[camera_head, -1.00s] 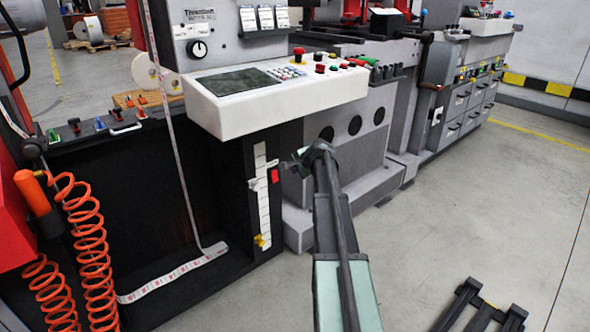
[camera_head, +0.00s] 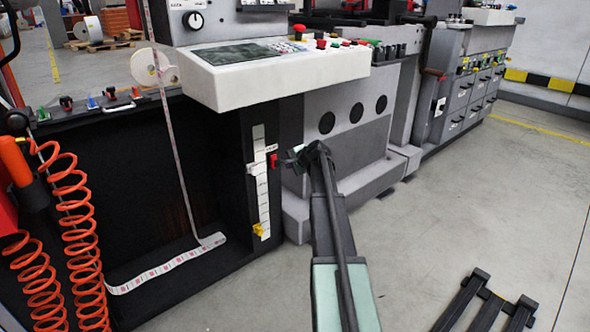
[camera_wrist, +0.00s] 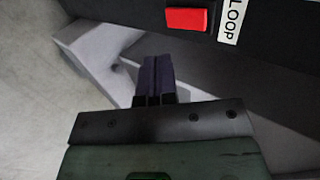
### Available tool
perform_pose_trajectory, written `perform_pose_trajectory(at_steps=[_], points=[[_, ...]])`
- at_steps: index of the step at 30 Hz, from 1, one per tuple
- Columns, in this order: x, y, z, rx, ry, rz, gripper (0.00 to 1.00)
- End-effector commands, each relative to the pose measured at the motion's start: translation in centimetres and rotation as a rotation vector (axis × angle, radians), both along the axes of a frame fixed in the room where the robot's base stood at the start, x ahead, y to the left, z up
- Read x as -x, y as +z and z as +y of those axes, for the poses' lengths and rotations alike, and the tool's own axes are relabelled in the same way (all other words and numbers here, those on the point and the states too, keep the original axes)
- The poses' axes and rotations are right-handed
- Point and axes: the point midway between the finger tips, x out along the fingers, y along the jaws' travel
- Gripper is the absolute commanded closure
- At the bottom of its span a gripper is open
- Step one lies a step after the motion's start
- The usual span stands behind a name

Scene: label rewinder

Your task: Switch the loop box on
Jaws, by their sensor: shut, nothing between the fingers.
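The loop box (camera_head: 260,210) is a tall black panel with a white label strip, on the near end of the machine. Its red rocker switch (camera_head: 273,160) sits beside the strip. In the wrist view the red switch (camera_wrist: 187,19) is at the top, beside a white "LOOP" label (camera_wrist: 231,20). A yellow part (camera_head: 258,229) is at the strip's foot. My gripper (camera_head: 298,158) is shut and empty, close to the right of the switch in the head view. In the wrist view its fingertips (camera_wrist: 157,62) are apart from the switch, below it in the picture. Whether the switch is on cannot be told.
A white control console (camera_head: 280,78) overhangs above the switch. Orange coiled hoses (camera_head: 80,225) hang at the left. A paper web (camera_head: 165,265) runs down and along the black bay floor. The grey floor at right is open, except for a dark frame (camera_head: 485,305).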

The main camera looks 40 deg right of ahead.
Motion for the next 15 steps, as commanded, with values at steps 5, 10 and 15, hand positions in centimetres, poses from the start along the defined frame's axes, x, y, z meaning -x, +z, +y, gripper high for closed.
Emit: perform_pose_trajectory(at_steps=[5, 10, 15], points=[[-3.4, -3.1, 0.0, 0.0, 0.0, 0.0, 1.0], [-6.1, -2.9, 0.2, -0.001, 0.001, 0.0, 1.0], [-7.1, -3.0, 0.3, -0.001, -0.001, -0.001, 1.0]])
